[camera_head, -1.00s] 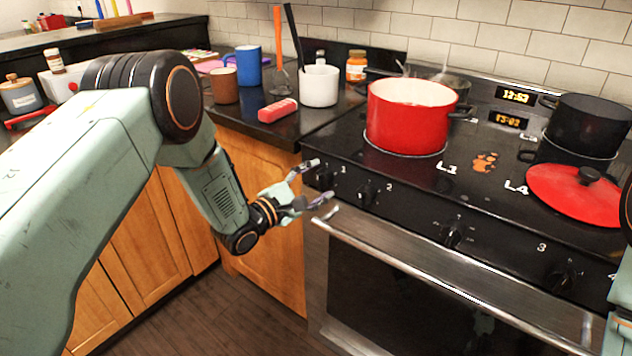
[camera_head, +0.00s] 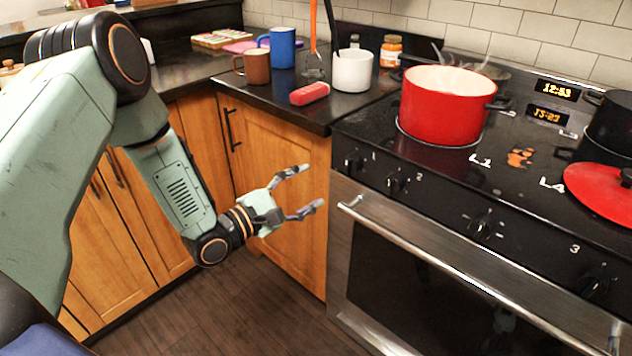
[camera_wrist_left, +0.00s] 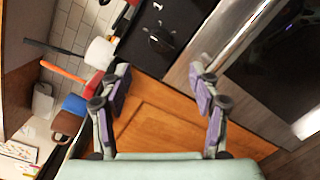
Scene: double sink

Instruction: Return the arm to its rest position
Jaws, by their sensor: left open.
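My left arm comes in from the left in the head view. Its left gripper (camera_head: 306,190) is open and empty, in front of the wooden cabinet door (camera_head: 275,165) and left of the stove front. In the left wrist view the two fingers of the gripper (camera_wrist_left: 160,95) stand apart, with only the cabinet wood between them. My right gripper does not show.
The stove (camera_head: 410,210) with its oven handle (camera_head: 450,265) is close on the right. A red pot (camera_head: 440,110) and a red lid (camera_head: 602,190) are on it. Mugs (camera_head: 282,48) and a red block (camera_head: 309,94) are on the counter. The floor (camera_head: 235,310) is clear.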

